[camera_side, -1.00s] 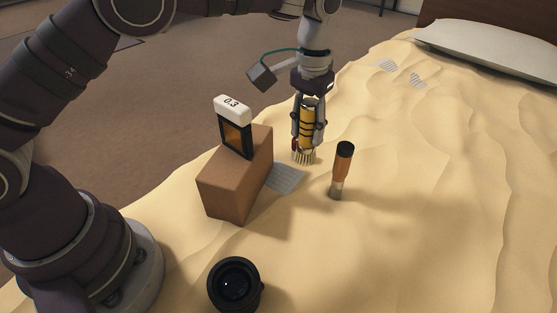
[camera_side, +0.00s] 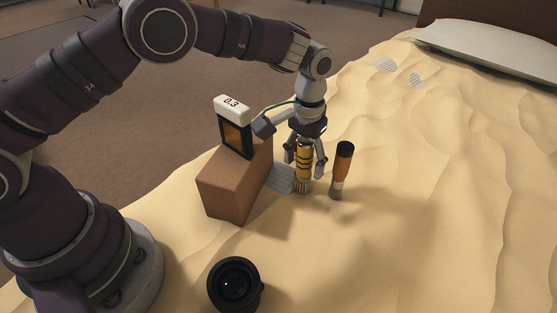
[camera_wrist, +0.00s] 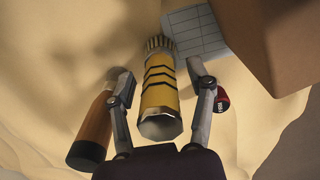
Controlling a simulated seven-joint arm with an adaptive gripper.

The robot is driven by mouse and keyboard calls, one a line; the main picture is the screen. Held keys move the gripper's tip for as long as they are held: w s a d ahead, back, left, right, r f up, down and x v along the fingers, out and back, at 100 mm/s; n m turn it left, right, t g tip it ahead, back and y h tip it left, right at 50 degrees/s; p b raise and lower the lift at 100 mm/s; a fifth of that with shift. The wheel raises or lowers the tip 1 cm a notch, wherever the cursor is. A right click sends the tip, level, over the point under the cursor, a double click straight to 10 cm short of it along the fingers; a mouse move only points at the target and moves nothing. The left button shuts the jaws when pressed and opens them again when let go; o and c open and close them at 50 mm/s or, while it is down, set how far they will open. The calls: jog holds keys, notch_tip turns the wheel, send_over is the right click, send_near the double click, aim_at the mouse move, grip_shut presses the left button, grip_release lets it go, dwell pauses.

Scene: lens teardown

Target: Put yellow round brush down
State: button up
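The yellow round brush (camera_side: 304,162), with dark chevron bands, stands about upright, bristles down, on the sand-coloured bedspread. It also shows between my fingers in the wrist view (camera_wrist: 160,92), bristles at the far end. My gripper (camera_side: 305,172) is open around it, with a finger on either side. In the wrist view, gaps show between my gripper (camera_wrist: 156,72) and the brush handle on both sides. The bristle tips seem to touch the cloth, close to the grey-lined paper.
An orange-brown brush (camera_side: 342,170) stands close on the right. A brown box (camera_side: 235,182) with a "0.3" device (camera_side: 233,125) on top is left. The lined paper (camera_side: 281,178) lies between. A black lens (camera_side: 235,284) is in front. The bedspread further right is clear.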

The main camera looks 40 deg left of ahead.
jog(key=shift+r, duration=0.15)
notch_tip(320, 180, up, 12)
jog(key=shift+f, duration=0.1)
jog(key=s+a+r+t, duration=0.1)
jog(key=s+a+r, duration=0.1)
jog(key=s+a+r+t, duration=0.1)
jog(key=s+a+r, duration=0.1)
jog(key=s+r, duration=0.1)
jog(key=s+a+r+t, duration=0.1)
jog(key=s+a+r, duration=0.1)
jog(key=r, duration=0.1)
jog(key=shift+s+a+r, duration=0.1)
jog(key=shift+s+a, duration=0.1)
jog(key=shift+a, duration=0.05)
jog(key=s+a+t, duration=0.1)
jog(key=s+a, duration=0.1)
jog(key=s, duration=0.4)
jog(key=shift+a+f+m+t, duration=0.2)
jog(key=shift+f+m+t, duration=0.1)
jog(key=shift+f, duration=0.1)
jog(key=shift+o, duration=0.4)
jog(key=shift+t, duration=0.5)
jog(key=s+f, duration=0.1)
jog(key=s, duration=0.1)
jog(key=s+a+f, duration=0.1)
jog(key=s+f, duration=0.1)
jog(key=shift+r, duration=0.1)
